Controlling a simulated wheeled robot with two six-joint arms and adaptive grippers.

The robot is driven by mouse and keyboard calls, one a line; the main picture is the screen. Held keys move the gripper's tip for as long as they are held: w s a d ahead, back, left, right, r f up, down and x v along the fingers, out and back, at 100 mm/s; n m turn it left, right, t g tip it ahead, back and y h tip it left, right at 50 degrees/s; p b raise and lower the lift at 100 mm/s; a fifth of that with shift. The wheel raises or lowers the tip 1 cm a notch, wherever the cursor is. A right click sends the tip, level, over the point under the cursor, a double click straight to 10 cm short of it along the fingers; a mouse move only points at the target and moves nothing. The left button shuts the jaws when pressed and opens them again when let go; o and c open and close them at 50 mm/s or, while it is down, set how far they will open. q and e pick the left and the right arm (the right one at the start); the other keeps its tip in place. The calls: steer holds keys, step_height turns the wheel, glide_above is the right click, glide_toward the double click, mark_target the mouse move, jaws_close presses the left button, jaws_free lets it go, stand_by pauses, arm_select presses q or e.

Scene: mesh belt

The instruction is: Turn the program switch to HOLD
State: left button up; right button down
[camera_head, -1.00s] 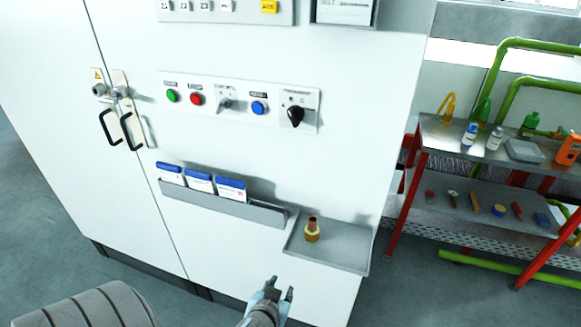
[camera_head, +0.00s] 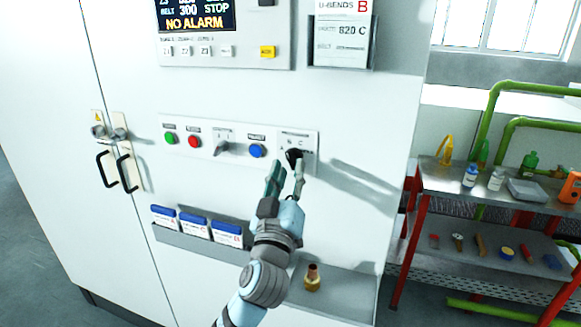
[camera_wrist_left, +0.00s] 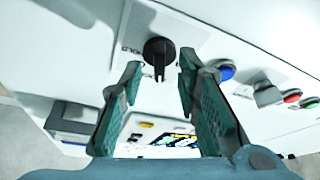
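The program switch is a black rotary knob (camera_head: 293,155) at the right end of the white control panel strip on the cabinet. In the left wrist view the black knob (camera_wrist_left: 158,52) shows between and just beyond my fingertips, with a word beside it that reads as HOLD. My left gripper (camera_head: 286,172) points up at the knob from below. Its two fingers (camera_wrist_left: 155,75) are apart with nothing between them, and I see no contact with the knob. My right gripper is not in view.
Beside the knob are a blue button (camera_head: 257,151), a grey selector (camera_head: 222,148), a red button (camera_head: 194,141) and a green button (camera_head: 170,138). Below are a card holder (camera_head: 200,246) and a tray (camera_head: 345,290) with a brass fitting (camera_head: 312,278). A shelf (camera_head: 440,190) stands at the right.

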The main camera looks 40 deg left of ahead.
arm_select(q)
steer(key=shift+x, duration=0.8)
steer(key=shift+r, duration=0.1)
jaws_close()
